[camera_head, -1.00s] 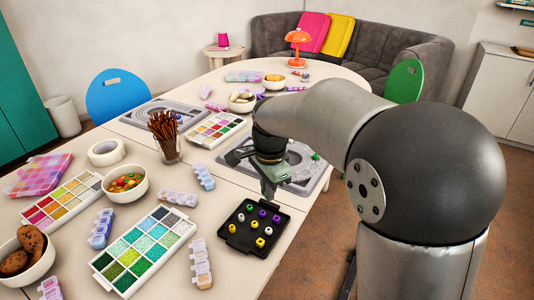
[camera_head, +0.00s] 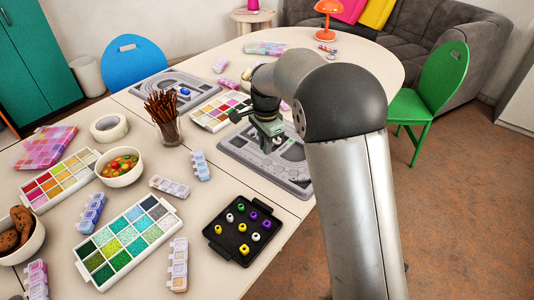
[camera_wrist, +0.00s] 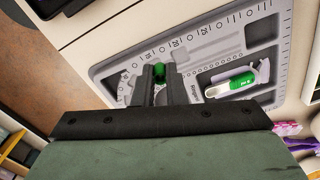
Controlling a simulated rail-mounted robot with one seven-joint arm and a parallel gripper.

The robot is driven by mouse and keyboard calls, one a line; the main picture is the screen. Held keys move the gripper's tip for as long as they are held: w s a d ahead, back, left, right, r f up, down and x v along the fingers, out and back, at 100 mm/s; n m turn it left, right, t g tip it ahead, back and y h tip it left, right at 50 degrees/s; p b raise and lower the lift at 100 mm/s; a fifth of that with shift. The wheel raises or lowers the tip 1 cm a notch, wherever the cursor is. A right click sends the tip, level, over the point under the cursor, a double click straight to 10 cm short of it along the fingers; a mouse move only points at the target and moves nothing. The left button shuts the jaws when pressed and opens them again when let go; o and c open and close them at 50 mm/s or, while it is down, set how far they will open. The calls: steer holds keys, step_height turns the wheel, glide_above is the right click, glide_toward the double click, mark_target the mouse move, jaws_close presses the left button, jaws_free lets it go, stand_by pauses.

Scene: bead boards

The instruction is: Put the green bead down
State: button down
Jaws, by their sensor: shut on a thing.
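My gripper (camera_head: 267,146) is over the near grey bead board (camera_head: 290,181) on the table. In the wrist view my gripper (camera_wrist: 160,78) points at the same board (camera_wrist: 215,32), which has ruler marks and recesses. The green bead (camera_wrist: 159,72) shows between the fingertips, and the fingers are shut on it. Its height above the board is hard to tell. In the head view the bead is hidden by my gripper.
A black tray (camera_head: 221,239) with several white, yellow and purple beads lies nearer. A green and white item (camera_wrist: 231,85) lies in a board recess. A pencil cup (camera_head: 168,131) and pill boxes stand left. A second board (camera_head: 150,88) lies farther back.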

glide_above(267, 163)
step_height(267, 163, down, 5)
steer(key=shift+s+f, duration=0.1)
steer(key=shift+s, duration=0.05)
steer(key=shift+w+f, duration=0.2)
steer(key=shift+f, duration=1.55)
steer(key=shift+f, duration=0.1)
steer(key=shift+f, duration=0.35)
steer(key=c, duration=1.5)
jaws_free()
steer(key=shift+o, duration=0.3)
steer(key=shift+s, duration=0.1)
steer(key=shift+f, duration=0.1)
